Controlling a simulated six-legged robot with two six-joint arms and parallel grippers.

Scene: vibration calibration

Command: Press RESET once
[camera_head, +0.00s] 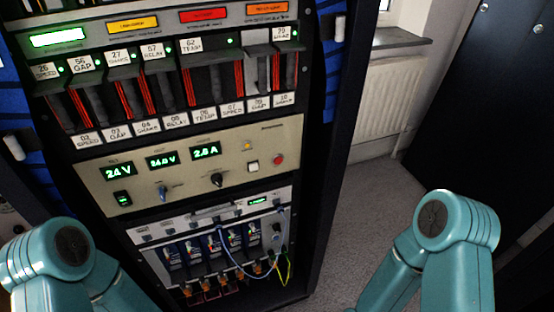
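A rack holds a beige power panel (225,185) with green readouts of 24 V, 24.0 V and 2.8 A. On its right side are a white square button (252,165) and a round red button (278,160), with a small amber light (247,145) above. I cannot read a RESET label, so I cannot tell which control bears it. My two teal arms show at the lower left and lower right, apart from the panel. Both grippers are out of view.
Above the panel is a row of labelled modules (160,85) with red-edged slots. Below is a silver unit (205,235) with blue and yellow-green cables. A dark cabinet (480,90) stands at the right. The grey floor (370,210) between is clear.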

